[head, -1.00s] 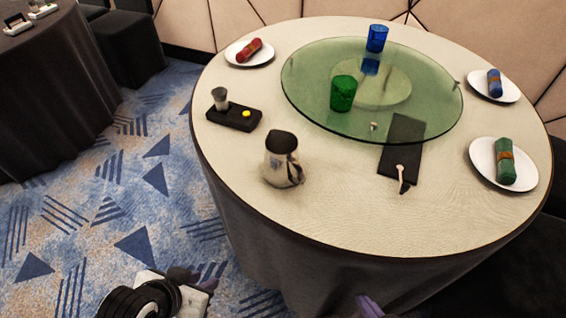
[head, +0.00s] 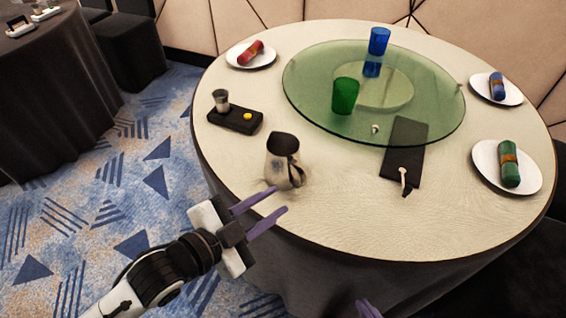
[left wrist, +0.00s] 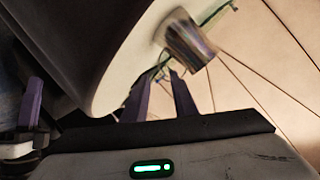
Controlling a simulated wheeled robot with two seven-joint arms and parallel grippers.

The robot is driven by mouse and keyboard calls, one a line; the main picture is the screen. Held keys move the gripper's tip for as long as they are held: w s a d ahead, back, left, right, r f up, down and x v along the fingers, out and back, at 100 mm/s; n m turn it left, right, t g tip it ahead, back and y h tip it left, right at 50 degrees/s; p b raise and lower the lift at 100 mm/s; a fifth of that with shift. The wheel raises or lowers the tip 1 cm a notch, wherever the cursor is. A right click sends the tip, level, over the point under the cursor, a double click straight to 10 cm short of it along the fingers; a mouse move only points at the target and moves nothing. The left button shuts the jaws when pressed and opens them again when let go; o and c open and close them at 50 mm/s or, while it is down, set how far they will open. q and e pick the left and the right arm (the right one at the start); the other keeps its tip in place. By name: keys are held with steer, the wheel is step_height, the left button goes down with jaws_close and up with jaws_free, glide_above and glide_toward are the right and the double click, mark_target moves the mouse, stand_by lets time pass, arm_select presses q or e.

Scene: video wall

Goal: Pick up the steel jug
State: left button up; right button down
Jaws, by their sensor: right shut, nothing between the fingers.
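The steel jug (head: 279,158) stands upright near the front left edge of the round table, with its handle on its right side. It also shows at the upper middle of the left wrist view (left wrist: 188,42). My left gripper (head: 280,200) is open and empty, its two purple fingers apart and pointing right and up in the head view. Its fingertips are just below the jug in the picture, and nothing is between them. Only a purple finger part of my right gripper (head: 368,308) shows at the bottom edge of the head view; it is shut and empty.
A black tray (head: 214,116) with a small cup stands left of the jug. A green glass turntable (head: 430,110) with green and blue glasses lies behind. A dark folder (head: 407,135) and plates with rolled napkins lie around.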

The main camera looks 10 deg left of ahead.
mark_target(301, 186)
arm_select(q)
steer(key=x, duration=1)
steer(key=shift+s+d, duration=0.15)
steer(key=shift+d, duration=0.05)
jaws_close()
steer(key=shift+s+f, duration=0.1)
stand_by(0.9)
